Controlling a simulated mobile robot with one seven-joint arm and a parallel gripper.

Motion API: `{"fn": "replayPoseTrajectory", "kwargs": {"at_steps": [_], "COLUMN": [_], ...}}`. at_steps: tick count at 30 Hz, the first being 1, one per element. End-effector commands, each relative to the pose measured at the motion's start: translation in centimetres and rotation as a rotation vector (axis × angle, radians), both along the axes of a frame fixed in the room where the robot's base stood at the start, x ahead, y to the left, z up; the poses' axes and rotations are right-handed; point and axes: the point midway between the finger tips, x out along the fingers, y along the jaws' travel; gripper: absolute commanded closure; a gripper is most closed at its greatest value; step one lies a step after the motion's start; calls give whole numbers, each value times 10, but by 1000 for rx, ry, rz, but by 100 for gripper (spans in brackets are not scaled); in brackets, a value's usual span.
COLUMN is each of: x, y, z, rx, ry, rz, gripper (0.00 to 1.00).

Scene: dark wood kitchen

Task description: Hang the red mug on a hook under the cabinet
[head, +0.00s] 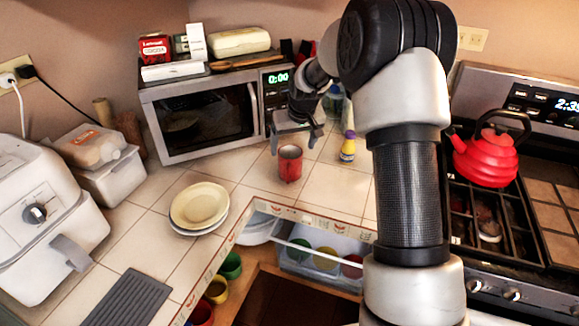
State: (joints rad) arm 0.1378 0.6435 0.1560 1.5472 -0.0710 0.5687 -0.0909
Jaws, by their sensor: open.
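A red mug (290,165) stands upright on the white tiled counter, in front of the microwave. My gripper (296,134) is open just above and behind the mug in the picture, fingers apart. I cannot tell whether a finger touches the mug, and its handle is not clear. Another red cup (202,314) shows low at the left, below the counter edge, near a yellow cup (217,290) and a green cup (231,265). I can make out no hooks and no cabinet underside.
Stacked plates (200,206) lie left. A red kettle (486,160) sits on the stove. A clear bin (325,268) holds coloured cups below the counter edge. Tiles around the mug are clear.

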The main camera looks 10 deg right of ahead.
Motion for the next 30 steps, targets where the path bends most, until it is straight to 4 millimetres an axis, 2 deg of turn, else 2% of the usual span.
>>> {"fn": "replayPoseTrajectory", "kwargs": {"at_steps": [3, 6, 14, 21, 25, 30], "x": [9, 15, 22, 35, 38, 39], "y": [1, 2, 3, 4, 4, 5], "z": [-24, -38, -55, -88, -96, -97], "rx": [0, 0, 0, 0, -1, -1], "ry": [4, 1, 0, 1, 0, -1], "rz": [0, 0, 1, 0, 0, 0], "gripper": [18, 18, 18, 18, 18, 18]}}
